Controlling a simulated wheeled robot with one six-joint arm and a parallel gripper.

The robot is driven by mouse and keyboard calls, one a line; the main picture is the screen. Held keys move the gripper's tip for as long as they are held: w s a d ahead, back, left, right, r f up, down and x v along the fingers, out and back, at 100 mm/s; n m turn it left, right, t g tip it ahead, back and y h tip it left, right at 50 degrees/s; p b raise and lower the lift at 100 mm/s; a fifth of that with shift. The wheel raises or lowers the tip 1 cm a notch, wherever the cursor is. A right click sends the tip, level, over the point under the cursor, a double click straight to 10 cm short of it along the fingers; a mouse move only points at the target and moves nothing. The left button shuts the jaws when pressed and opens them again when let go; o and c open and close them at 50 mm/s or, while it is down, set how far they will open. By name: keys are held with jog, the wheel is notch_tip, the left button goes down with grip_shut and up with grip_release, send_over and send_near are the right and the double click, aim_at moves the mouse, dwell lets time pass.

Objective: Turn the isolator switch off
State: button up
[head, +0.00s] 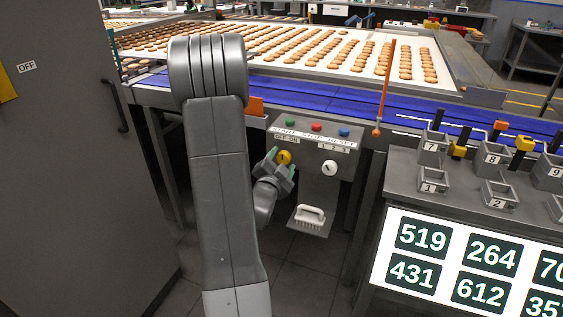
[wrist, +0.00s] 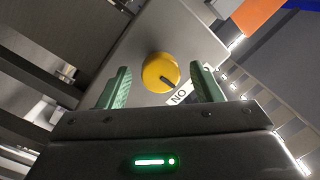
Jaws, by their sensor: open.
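A round yellow knob (head: 284,157) sits on the grey control panel (head: 318,149), under a label reading OFF and ON. In the wrist view, the knob (wrist: 160,72) has a dark pointer mark directed toward the ON label (wrist: 180,97), which appears upside down. My gripper (head: 281,164) is in front of the knob. Its green fingers (wrist: 162,86) are open, one on each side of the knob, with gaps visible between. I cannot tell how far the fingertips are from the panel. The OFF label is not visible in the wrist view.
START, STOP and RESET buttons (head: 317,127) sit above the knob; a white dial (head: 329,168) is to its right. A brush (head: 310,216) lies on a shelf below. A cabinet (head: 70,170) with an OFF label and a yellow patch stands left. The biscuit conveyor (head: 300,90) runs behind.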

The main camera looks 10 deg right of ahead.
jog(key=shift+c, duration=0.2)
jog(key=c, duration=0.9)
jog(key=shift+c, duration=0.2)
jog(key=shift+n, duration=0.3)
jog(key=n+b, duration=0.1)
jog(key=n, duration=0.2)
jog(key=shift+n, duration=0.3)
jog(key=n, duration=0.4)
jog(key=shift+r+g, duration=0.15)
jog(key=shift+g, duration=0.25)
jog(key=n+p, duration=0.1)
jog(key=n, duration=0.4)
jog(key=shift+w+r+g+p, duration=0.1)
jog(key=shift+g+p, duration=0.2)
jog(key=shift+p, duration=0.1)
jog(key=shift+n+h+p, duration=0.4)
jog(key=shift+n+p, duration=0.45)
jog(key=shift+n, duration=0.95)
